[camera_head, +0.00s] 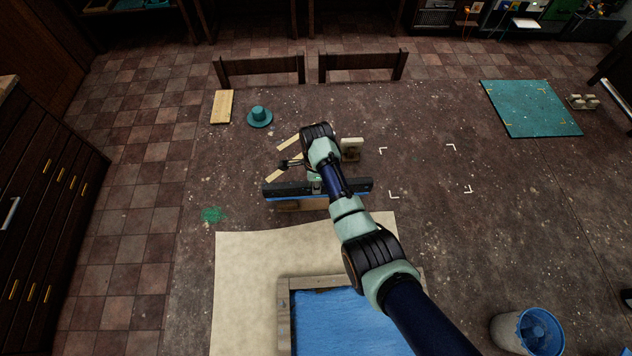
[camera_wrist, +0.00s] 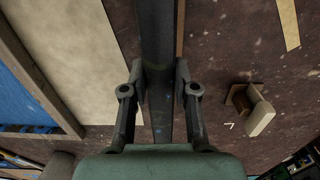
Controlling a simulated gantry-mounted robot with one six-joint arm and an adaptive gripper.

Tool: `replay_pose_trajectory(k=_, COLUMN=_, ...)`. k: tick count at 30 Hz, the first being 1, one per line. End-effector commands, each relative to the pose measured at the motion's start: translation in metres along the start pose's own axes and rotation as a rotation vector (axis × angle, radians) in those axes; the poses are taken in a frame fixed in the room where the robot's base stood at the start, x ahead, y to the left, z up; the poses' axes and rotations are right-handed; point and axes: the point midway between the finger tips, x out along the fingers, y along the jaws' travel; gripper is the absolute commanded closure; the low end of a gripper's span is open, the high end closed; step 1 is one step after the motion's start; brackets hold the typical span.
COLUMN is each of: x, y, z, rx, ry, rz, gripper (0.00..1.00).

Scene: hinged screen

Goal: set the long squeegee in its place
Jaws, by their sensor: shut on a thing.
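The long squeegee (camera_head: 285,189) is a dark bar with a blue lower edge, lying crosswise near the middle of the table in the head view. My gripper (camera_head: 317,184) is shut on it near its middle. In the wrist view the bar (camera_wrist: 157,40) runs upright through the picture between the two fingers of my gripper (camera_wrist: 160,82). A light wooden piece (camera_head: 300,205) shows just below the bar in the head view. I cannot tell whether the squeegee touches it. My arm hides part of the bar and what lies behind it.
A wood-framed blue screen (camera_head: 284,315) lies on a cream sheet (camera_head: 245,270) at the front. A small block stand (camera_head: 351,147) and wooden strips (camera_head: 289,142) lie behind my gripper. A blue bucket (camera_head: 530,332) stands front right. Corner marks (camera_head: 394,194) bound a clear area at the right.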

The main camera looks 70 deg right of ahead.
Motion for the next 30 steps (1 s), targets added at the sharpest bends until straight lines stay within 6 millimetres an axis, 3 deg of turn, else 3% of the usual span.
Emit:
replay_pose_trajectory(k=24, x=0.028, y=-0.001, z=0.0, rx=0.0, ry=0.0, rz=-0.002, gripper=1.0)
replay_pose_trajectory(k=25, x=0.028, y=-0.001, z=0.0, rx=0.0, ry=0.0, rz=-0.002, gripper=0.67)
replay_pose_trajectory(k=30, x=0.028, y=-0.001, z=0.0, rx=0.0, ry=0.0, rz=-0.001, gripper=0.42)
